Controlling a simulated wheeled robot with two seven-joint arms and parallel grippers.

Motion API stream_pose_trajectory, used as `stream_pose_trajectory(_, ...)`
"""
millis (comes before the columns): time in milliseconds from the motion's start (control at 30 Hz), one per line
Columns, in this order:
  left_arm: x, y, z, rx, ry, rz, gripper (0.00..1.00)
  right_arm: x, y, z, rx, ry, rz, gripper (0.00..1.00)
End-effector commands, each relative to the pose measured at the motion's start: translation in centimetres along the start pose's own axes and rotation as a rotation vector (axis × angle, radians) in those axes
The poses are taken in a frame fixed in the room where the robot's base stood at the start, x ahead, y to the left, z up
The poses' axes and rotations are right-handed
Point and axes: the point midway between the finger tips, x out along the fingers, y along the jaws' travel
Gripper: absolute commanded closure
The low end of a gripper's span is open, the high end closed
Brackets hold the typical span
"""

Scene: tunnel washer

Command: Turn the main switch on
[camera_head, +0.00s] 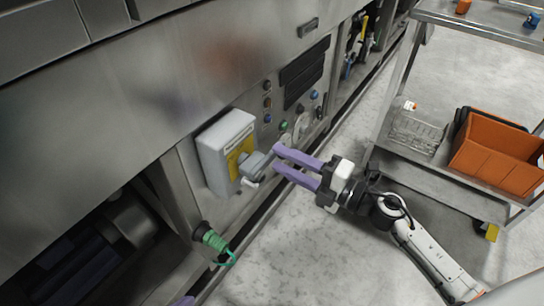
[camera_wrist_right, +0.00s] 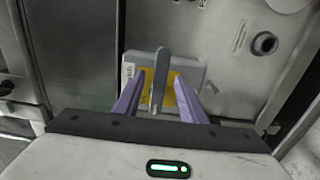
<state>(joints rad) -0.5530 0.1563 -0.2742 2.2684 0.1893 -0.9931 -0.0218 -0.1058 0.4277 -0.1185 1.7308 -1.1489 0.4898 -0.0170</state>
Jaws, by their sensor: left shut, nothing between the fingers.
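The main switch is a light grey box (camera_head: 222,140) with a yellow plate (camera_head: 240,157) on the steel machine front. Its grey handle (camera_head: 257,165) sticks out toward my right gripper (camera_head: 276,159). The right gripper is open, with purple fingers pointing at the handle. In the right wrist view the handle (camera_wrist_right: 160,72) stands between the two spread fingers, with the yellow plate behind it; I cannot tell any contact. Only a purple tip of my left gripper (camera_head: 183,300) shows at the bottom edge of the head view; it is shut and empty, away from the switch.
Small buttons (camera_head: 284,126) and dark panels (camera_head: 305,72) sit right of the switch box. A green connector with cable (camera_head: 214,240) is below it. A steel trolley (camera_head: 430,172) with a wire basket (camera_head: 415,130) and orange bin (camera_head: 495,155) stands right. Floor between is clear.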

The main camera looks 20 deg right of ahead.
Motion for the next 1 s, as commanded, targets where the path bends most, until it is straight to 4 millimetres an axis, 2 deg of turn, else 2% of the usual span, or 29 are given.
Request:
stream_pose_trajectory(100,0.2,0.1,0.2,0.005,-0.008,0.004,1.00,2.0,0.0,0.0,0.000,0.000,0.003,0.62)
stream_pose_trajectory(233,0.3,0.1,0.2,0.008,-0.013,0.008,1.00,3.2,0.0,0.0,0.001,0.000,0.001,0.62)
stream_pose_trajectory(600,0.3,0.2,0.3,0.009,-0.018,0.010,1.00,3.8,0.0,0.0,0.002,0.000,0.000,0.62)
stream_pose_trajectory(833,0.3,0.2,0.3,0.009,-0.018,0.010,1.00,3.8,0.0,0.0,0.001,0.000,0.000,1.00)
stream_pose_trajectory(1000,0.3,0.2,0.2,0.010,-0.017,0.010,1.00,3.8,0.0,0.0,0.002,0.000,0.000,1.00)
